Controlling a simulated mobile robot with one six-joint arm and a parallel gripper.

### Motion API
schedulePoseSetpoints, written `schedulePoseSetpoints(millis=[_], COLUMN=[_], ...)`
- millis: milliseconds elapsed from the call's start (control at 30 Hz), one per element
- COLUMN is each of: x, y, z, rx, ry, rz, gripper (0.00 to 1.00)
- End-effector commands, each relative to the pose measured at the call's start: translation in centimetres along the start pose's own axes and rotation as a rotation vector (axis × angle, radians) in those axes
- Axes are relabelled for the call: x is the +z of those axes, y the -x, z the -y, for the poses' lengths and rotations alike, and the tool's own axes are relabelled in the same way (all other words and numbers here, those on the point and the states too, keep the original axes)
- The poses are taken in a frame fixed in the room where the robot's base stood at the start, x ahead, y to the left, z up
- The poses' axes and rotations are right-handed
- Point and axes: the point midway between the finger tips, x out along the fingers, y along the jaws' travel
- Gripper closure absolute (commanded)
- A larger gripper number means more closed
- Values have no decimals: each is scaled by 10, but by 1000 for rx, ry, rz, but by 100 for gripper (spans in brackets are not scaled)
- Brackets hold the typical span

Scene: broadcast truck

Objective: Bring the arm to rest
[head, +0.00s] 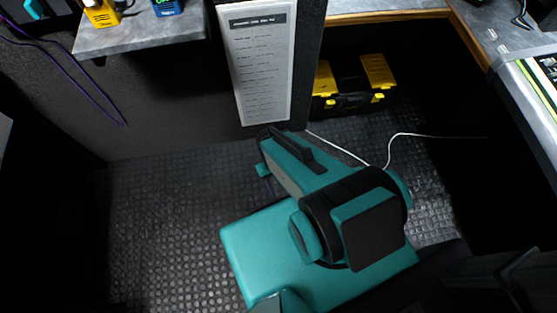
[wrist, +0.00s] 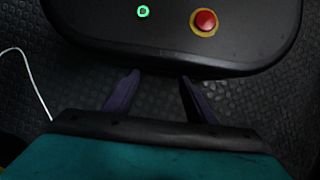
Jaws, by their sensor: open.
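My gripper shows in the wrist view (wrist: 157,80), with two dark purple fingers spread apart and nothing between them. The fingers point toward my own dark base, which carries a green-lit ring and a red button. In the head view my teal and black arm is folded over my teal base in the lower middle. The gripper's fingers are mostly hidden behind the arm there.
A black and yellow toolbox (head: 352,86) stands on the textured floor (head: 165,215) under the counter. A white cable (head: 430,136) runs across the floor near it. A printed sheet (head: 258,65) hangs on a panel. A grey shelf (head: 140,35) holds yellow and blue devices at upper left. Floor at left is clear.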

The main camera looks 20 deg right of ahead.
Motion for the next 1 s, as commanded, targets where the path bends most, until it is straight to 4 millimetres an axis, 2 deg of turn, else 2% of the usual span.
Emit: schedulePoseSetpoints(millis=[267,700,1000], x=[9,44,50], y=[17,74,83], z=[0,3,4], rx=[-3,-20,-25], ry=[-1,-6,-8], rz=[9,49,59], gripper=[49,49,49])
